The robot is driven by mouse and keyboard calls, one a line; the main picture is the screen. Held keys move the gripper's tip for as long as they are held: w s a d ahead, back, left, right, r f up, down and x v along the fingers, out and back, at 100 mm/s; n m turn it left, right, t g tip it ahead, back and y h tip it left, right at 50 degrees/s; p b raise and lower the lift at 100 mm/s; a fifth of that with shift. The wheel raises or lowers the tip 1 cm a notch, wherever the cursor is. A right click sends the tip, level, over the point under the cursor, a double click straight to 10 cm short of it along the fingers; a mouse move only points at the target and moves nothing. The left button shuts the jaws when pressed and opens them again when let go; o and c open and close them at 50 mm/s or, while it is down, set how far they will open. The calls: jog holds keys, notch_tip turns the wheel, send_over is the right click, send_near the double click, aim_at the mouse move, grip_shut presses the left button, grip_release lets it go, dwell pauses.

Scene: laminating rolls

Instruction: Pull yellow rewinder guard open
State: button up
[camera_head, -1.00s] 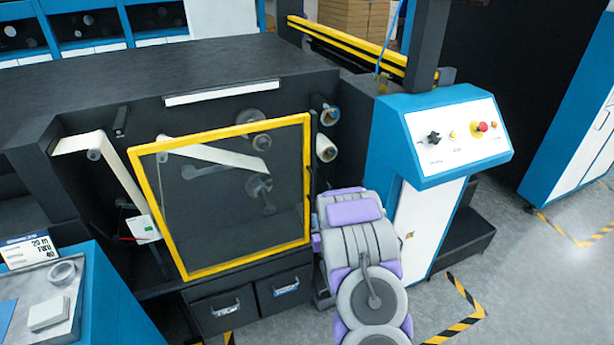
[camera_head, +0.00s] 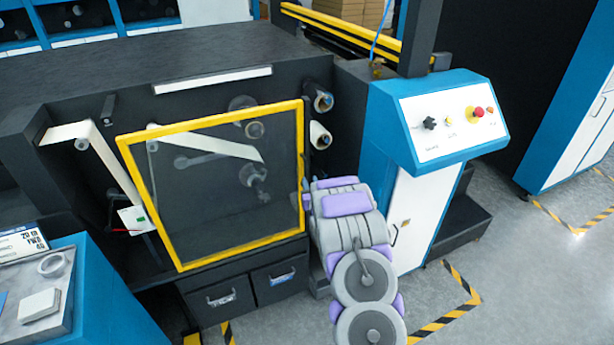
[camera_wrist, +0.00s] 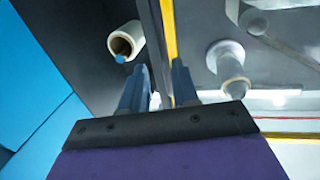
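The yellow rewinder guard (camera_head: 215,258) is a yellow-framed clear panel on the front of the dark machine. In the head view the fingertips are mostly hidden by my arm.
White rolls (camera_head: 320,135) stick out right of the guard. The blue control console (camera_head: 385,125) stands close to the right of my arm. Drawers (camera_head: 222,299) sit below the guard. A blue bench (camera_head: 100,305) is at lower left. Open floor (camera_head: 500,275) lies at right.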

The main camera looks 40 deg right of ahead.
aim_at(306, 175)
jog(key=x, duration=0.5)
jog(key=shift+w+a+r+b, duration=0.1)
jog(key=shift+a+r+b, duration=0.05)
jog(key=shift+a+b, duration=0.25)
jog(key=shift+w+d, duration=0.2)
jog(key=shift+d, duration=0.15)
jog(key=shift+a, duration=0.15)
jog(key=shift+c, duration=0.9)
grip_shut()
